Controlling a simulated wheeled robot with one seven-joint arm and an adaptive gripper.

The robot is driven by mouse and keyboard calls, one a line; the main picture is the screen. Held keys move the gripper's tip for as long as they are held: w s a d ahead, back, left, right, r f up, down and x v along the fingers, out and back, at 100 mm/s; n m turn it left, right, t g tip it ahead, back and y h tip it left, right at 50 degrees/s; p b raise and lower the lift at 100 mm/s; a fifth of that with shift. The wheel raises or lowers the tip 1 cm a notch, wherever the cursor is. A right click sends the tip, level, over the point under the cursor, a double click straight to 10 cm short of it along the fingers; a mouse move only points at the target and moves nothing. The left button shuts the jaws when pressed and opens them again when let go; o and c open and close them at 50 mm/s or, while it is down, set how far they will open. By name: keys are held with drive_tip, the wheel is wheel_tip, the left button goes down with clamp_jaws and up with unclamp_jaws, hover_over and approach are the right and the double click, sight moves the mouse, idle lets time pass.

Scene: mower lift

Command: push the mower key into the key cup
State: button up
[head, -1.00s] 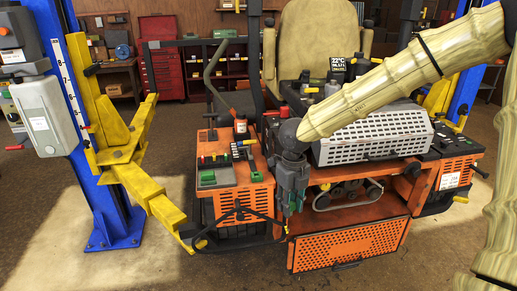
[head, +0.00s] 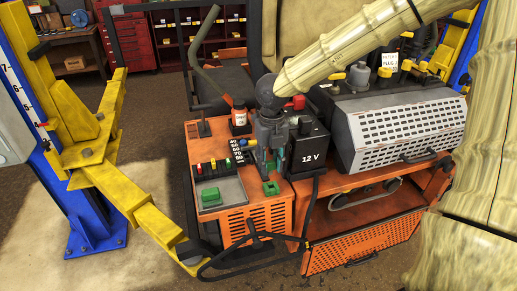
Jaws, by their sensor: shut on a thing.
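My gripper (head: 270,165) points down over the right part of the orange mower console (head: 245,222). Its dark fingers are close together, and whatever they hold is too small or hidden to make out. A small green block-like piece (head: 271,188) sits on the console right at the fingertips, on the near side. I cannot tell whether it is the key cup, nor whether the fingers touch it. The mower key cannot be told apart in this view.
A black 12 V box (head: 308,150) stands close right of my gripper. A perforated grey cover (head: 405,130) lies right. A yellow lift arm (head: 135,195) is at left.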

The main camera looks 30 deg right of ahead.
sight(272, 170)
drive_tip(key=shift+w, duration=0.1)
drive_tip(key=shift+s+d+r+b, duration=0.15)
drive_tip(key=shift+s+b, duration=0.5)
drive_tip(key=shift+s, duration=0.8)
drive_tip(key=shift+w+f, duration=0.1)
drive_tip(key=shift+f, duration=0.25)
drive_tip(key=shift+w+f+b, duration=0.75)
drive_tip(key=shift+w+f, duration=0.3)
drive_tip(key=shift+w, duration=0.1)
drive_tip(key=shift+f, duration=0.25)
drive_tip(key=shift+s+f+b, duration=0.15)
drive_tip(key=shift+s+b, duration=0.65)
drive_tip(key=shift+b, duration=0.05)
drive_tip(key=shift+w+f, duration=0.35)
drive_tip(key=shift+w, duration=0.25)
drive_tip(key=shift+s+r, duration=0.2)
drive_tip(key=shift+s, duration=0.2)
drive_tip(key=shift+w, duration=0.25)
